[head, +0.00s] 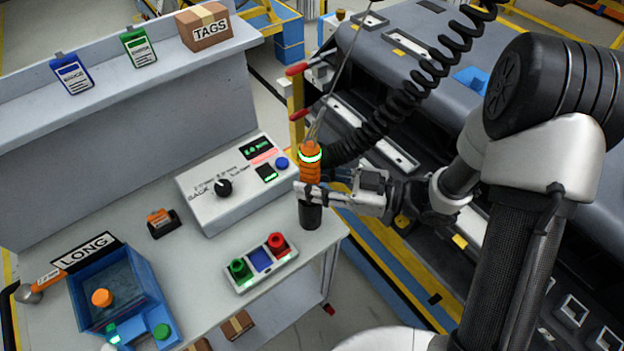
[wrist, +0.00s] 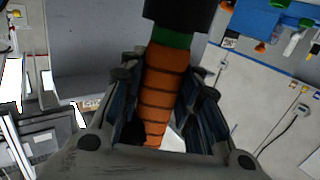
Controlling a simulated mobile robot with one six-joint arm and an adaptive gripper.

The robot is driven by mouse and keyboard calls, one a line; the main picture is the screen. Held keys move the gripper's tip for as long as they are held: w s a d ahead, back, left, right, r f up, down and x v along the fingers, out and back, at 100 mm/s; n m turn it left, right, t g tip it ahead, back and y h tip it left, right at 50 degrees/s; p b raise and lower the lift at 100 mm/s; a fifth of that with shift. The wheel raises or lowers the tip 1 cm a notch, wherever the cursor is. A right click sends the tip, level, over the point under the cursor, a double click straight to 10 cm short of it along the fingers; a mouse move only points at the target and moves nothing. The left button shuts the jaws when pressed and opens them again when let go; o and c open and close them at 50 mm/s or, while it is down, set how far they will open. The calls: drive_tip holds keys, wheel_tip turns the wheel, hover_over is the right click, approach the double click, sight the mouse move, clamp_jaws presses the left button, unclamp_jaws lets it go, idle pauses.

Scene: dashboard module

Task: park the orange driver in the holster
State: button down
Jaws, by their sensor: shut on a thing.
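The orange driver (head: 311,172) stands nearly upright near the right edge of the grey bench, with a glowing green ring near its top and a black lower end. My gripper (head: 318,194) is shut around its orange grip from the right. In the wrist view the ribbed orange grip (wrist: 165,85) sits between both fingers (wrist: 160,110), with a green band and a black cylinder at the top of the picture. I cannot tell whether the black end touches anything. I cannot pick out the holster with certainty.
A control box (head: 232,185) with a knob and a red-and-green button box (head: 262,262) stand close by on the bench (head: 60,225). A blue bin (head: 137,262) is at lower left. A coiled black cable (head: 440,62) hangs behind the driver. The dark dashboard module (head: 420,35) is behind.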

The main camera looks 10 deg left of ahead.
sight(312, 146)
drive_tip(key=shift+f, duration=0.15)
drive_tip(key=c, duration=1.1)
unclamp_jaws()
wheel_tip(312, 146, up, 10)
drive_tip(key=shift+r, duration=0.1)
